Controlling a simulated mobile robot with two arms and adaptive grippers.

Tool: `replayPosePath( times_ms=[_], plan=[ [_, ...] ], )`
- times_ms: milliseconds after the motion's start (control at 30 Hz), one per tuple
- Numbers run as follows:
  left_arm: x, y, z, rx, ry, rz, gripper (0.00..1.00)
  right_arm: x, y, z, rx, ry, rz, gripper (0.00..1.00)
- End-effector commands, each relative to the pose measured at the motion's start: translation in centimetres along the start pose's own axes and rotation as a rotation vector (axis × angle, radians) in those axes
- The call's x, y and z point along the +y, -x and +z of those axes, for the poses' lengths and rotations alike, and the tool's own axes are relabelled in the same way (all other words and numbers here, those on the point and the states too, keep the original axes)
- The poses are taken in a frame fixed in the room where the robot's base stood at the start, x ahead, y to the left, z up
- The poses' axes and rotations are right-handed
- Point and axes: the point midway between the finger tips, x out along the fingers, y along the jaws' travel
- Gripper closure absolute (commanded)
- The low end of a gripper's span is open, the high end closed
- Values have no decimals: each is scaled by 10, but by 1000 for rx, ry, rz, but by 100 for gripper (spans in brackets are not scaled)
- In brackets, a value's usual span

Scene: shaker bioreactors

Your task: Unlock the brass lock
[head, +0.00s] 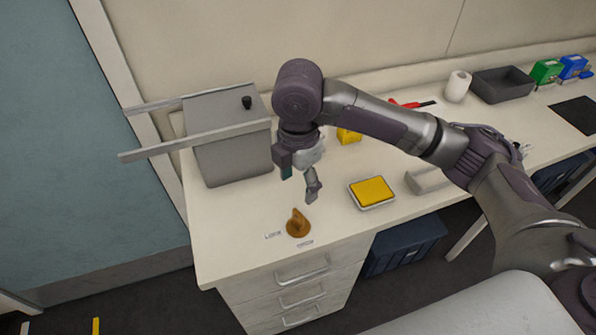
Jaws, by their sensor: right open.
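The brass lock (298,224) is a small brown-gold knob with a raised grip. It sits on the white bench top near its front left corner. Small printed labels lie beside it, one to its left and one in front; the left one seems to read "LOCK". My right gripper (299,184) hangs from the arm above and behind the knob. It is open and empty, and its fingers do not touch the knob. My left gripper is not in view.
A grey box (231,150) with two long rails stands behind left. A yellow-topped tray (372,192) lies to the right of the knob. A yellow block (348,135), a white roll (457,86) and a dark bin (503,84) stand farther back. Drawers (301,283) are below.

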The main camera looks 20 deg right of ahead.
Motion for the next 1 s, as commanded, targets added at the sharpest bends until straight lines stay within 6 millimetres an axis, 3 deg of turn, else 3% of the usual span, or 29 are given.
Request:
replayPosePath(
  times_ms=[300, 500, 700, 1000],
  plan=[
    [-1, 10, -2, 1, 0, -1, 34, -1, -63, 0, 0, -1, -3, 33],
    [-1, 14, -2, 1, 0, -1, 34, 0, -94, 0, 1, -2, -1, 33],
    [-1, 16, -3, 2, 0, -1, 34, 0, -110, 0, 0, -1, 1, 33],
    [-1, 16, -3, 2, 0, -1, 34, 0, -112, 0, 0, -1, 2, 33]
  ],
)
